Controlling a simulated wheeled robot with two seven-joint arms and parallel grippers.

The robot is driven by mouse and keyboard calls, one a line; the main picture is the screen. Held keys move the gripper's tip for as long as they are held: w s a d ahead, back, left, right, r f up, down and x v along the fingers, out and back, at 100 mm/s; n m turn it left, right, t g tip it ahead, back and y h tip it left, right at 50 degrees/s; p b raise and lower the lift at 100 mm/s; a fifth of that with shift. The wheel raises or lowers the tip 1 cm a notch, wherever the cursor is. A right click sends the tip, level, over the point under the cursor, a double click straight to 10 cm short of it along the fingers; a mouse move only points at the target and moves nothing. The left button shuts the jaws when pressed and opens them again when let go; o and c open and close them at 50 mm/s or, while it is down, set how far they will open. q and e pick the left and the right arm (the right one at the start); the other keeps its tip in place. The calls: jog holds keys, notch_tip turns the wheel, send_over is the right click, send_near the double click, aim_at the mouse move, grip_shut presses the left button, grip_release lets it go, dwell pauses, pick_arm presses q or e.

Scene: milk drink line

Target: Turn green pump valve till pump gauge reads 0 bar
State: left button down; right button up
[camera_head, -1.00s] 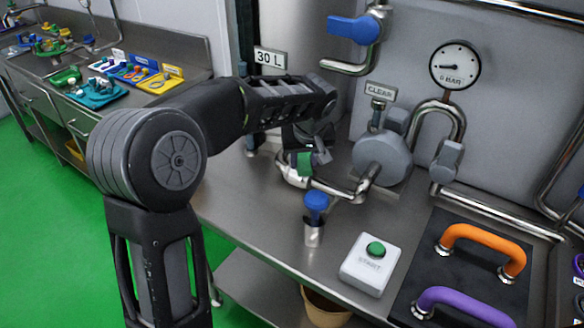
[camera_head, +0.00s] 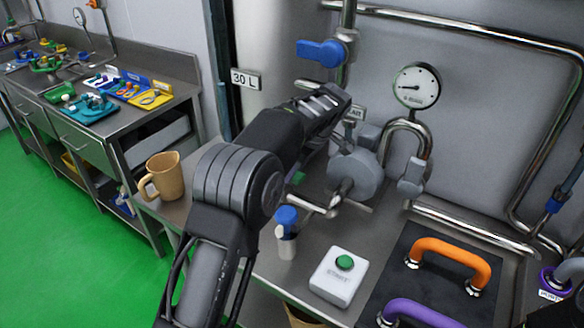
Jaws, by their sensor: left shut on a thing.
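The green pump valve handle (camera_head: 298,178) shows as a small green patch beside the grey pump (camera_head: 355,175), low on the steel pipe. My left arm comes up from the bottom and its forearm covers most of the valve. My left gripper (camera_head: 304,172) is mostly hidden behind that forearm, shut on the green handle; its fingers are hard to make out. The round white pump gauge (camera_head: 416,87) stands on a bent pipe to the right of the pump. Its needle points to the left; the exact reading is too small to tell.
A blue valve lever (camera_head: 321,52) sits above. A blue-topped item (camera_head: 287,219) stands in a metal cup. A white box with a green start button (camera_head: 338,277), an orange handle (camera_head: 450,258) and a purple handle (camera_head: 418,313) are at the front right. A tan jug (camera_head: 165,177) stands left.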

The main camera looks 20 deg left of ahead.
pick_arm(q)
jog(key=shift+w+n, duration=0.2)
jog(key=shift+n, duration=0.2)
jog(key=c, duration=1)
grip_release()
jog(key=shift+o, duration=0.2)
jog(key=shift+d+r, duration=0.3)
jog(key=shift+r, duration=0.25)
jog(key=p+v, duration=0.2)
jog(key=v, duration=0.4)
jog(key=shift+a+p, duration=0.1)
jog(key=shift+p, duration=0.2)
jog(key=shift+d+r+p, duration=0.25)
jog(key=shift+r+p, duration=0.05)
jog(key=shift+r, duration=0.05)
